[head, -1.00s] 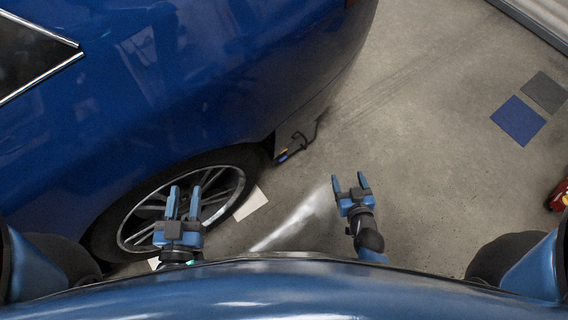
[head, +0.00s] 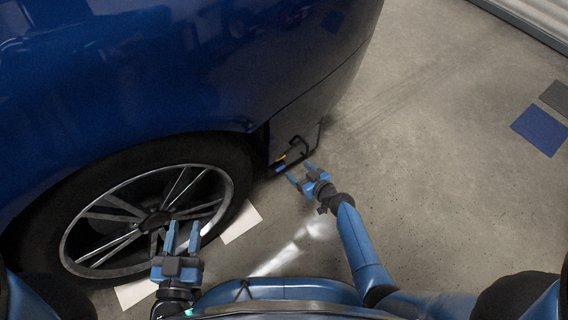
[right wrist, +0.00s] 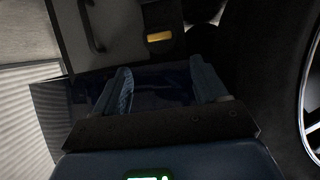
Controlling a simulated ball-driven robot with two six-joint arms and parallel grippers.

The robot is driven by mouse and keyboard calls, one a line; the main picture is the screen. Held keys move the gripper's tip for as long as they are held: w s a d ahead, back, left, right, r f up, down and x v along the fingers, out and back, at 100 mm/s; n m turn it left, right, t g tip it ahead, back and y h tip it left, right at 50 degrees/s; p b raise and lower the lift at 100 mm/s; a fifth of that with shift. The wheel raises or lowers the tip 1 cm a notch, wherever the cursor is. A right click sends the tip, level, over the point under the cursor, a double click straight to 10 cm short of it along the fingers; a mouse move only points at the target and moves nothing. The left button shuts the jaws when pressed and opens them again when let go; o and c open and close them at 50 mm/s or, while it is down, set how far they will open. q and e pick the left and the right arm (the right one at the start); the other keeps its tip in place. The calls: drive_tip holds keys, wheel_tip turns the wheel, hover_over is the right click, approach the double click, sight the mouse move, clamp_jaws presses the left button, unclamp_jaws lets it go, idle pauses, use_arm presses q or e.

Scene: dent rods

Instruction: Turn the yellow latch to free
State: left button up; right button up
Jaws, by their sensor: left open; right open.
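The yellow latch (head: 281,157) is a small piece low on the dark panel behind the car's wheel. In the right wrist view the yellow latch (right wrist: 159,37) is a short bar lying level, ahead of the fingers and apart from them. My right gripper (head: 300,176) is open and empty, just to the lower right of the latch. In the right wrist view its two fingers (right wrist: 163,88) are spread. My left gripper (head: 182,236) is open and empty in front of the wheel, well away from the latch.
A blue car (head: 170,70) fills the upper left, with its wheel (head: 150,222) beside my left gripper. A dark handle (head: 297,143) stands out near the latch. White sheets (head: 241,222) lie by the tyre. The floor to the right is clear up to flat blue and grey squares (head: 540,129).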

sight(281, 157)
drive_tip(key=b+x, duration=0.4)
drive_tip(key=x, duration=0.4)
drive_tip(key=shift+w+a+f, duration=0.15)
drive_tip(key=shift+a+f, duration=0.05)
drive_tip(key=shift+b+x, duration=0.35)
drive_tip(key=shift+x, duration=0.5)
drive_tip(key=shift+w+r, duration=0.1)
drive_tip(key=shift+r, duration=0.05)
drive_tip(key=c, duration=1.1)
